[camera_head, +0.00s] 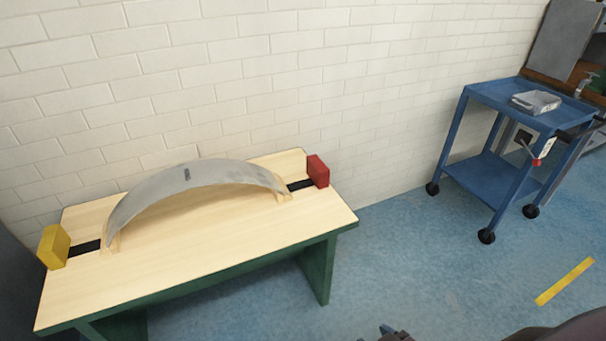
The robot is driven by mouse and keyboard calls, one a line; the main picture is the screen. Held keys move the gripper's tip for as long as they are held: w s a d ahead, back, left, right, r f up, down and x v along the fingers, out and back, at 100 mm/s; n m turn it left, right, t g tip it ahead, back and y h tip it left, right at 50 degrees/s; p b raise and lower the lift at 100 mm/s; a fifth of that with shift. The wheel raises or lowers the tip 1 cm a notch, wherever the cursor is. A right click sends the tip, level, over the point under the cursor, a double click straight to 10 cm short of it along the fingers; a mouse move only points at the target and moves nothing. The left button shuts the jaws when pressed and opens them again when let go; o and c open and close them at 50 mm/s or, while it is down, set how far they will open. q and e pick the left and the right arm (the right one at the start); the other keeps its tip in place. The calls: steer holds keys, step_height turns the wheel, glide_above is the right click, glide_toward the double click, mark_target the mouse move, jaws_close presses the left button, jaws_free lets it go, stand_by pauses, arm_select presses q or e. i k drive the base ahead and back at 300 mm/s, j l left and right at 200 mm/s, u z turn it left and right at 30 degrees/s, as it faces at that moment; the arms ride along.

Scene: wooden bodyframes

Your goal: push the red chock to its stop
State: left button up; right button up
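The red chock (318,170) sits at the right end of a dark slot (300,185) in the wooden bench top, apart from the grey curved panel. A yellow chock (54,247) sits at the left end of another dark slot (84,247). The grey arched panel (200,179) stands between the chocks, its ends on small wooden blocks. Only a small dark tip of what looks like my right gripper (392,333) shows at the bottom edge, well away from the red chock; its fingers cannot be made out. My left gripper is not in view.
The bench (200,240) has a pale top and green legs, close to a white brick wall (240,70). A blue wheeled cart (490,180) with a grey item (536,102) on top stands right. Blue floor (400,250) is clear between them, with a yellow strip (565,281).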

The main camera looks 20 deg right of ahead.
mark_target(319, 173)
steer(key=i+l, duration=0.2)
steer(key=l, duration=0.15)
steer(key=i+l+u, duration=0.1)
steer(key=l, duration=0.3)
steer(key=i+l, duration=0.25)
steer(key=i+l+u, duration=0.1)
steer(key=l, duration=0.4)
steer(key=i+l, duration=0.2)
steer(key=l, duration=0.15)
steer(key=i+l+u, duration=0.1)
steer(key=l, duration=0.3)
steer(key=i+l+u, duration=0.1)
steer(key=l, duration=0.3)
steer(key=i, duration=0.1)
